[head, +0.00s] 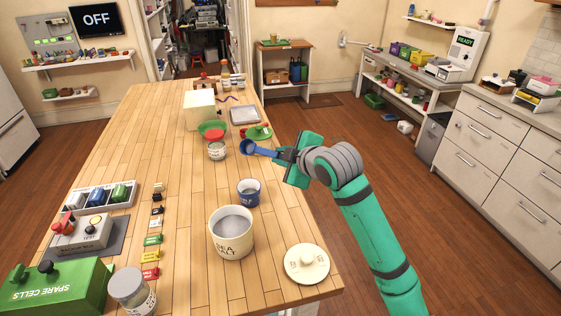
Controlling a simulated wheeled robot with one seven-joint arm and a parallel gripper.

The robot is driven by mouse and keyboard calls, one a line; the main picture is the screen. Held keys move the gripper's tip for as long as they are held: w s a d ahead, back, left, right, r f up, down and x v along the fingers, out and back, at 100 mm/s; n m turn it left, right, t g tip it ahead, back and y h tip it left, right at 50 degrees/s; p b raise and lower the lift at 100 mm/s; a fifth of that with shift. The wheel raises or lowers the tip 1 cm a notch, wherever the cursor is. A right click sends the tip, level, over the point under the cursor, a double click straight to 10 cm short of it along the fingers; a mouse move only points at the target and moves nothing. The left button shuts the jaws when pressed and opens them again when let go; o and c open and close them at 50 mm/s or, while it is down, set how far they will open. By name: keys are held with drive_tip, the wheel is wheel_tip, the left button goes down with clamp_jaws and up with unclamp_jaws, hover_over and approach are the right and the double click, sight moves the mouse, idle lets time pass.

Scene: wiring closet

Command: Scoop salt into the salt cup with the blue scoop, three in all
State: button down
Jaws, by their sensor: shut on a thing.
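The blue scoop (250,147) is held above the table, with its bowl at the left end. My gripper (282,154) is shut on its handle at the right side of the table. I cannot tell whether the bowl holds salt. The cream crock marked SEA SALT (231,246) stands open in front of the cup, with greyish salt inside. Its cream lid (307,264) lies to its right.
The table's middle left is clear.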

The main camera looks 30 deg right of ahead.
drive_tip(key=shift+w+d+r+m+g+y, duration=0.15)
drive_tip(key=shift+w+d+m+g+y, duration=0.25)
drive_tip(key=shift+m+g+y, duration=0.4)
drive_tip(key=shift+w+d+r+m+g+y, duration=0.15)
drive_tip(key=shift+w+d+m+g+y, duration=0.1)
drive_tip(key=shift+d+m+g+y, duration=0.45)
drive_tip(key=shift+w+d+r+m+g+y, duration=0.15)
drive_tip(key=shift+w+d+m+g+y, duration=0.15)
drive_tip(key=shift+m+g+y, duration=0.6)
drive_tip(key=shift+n, duration=0.3)
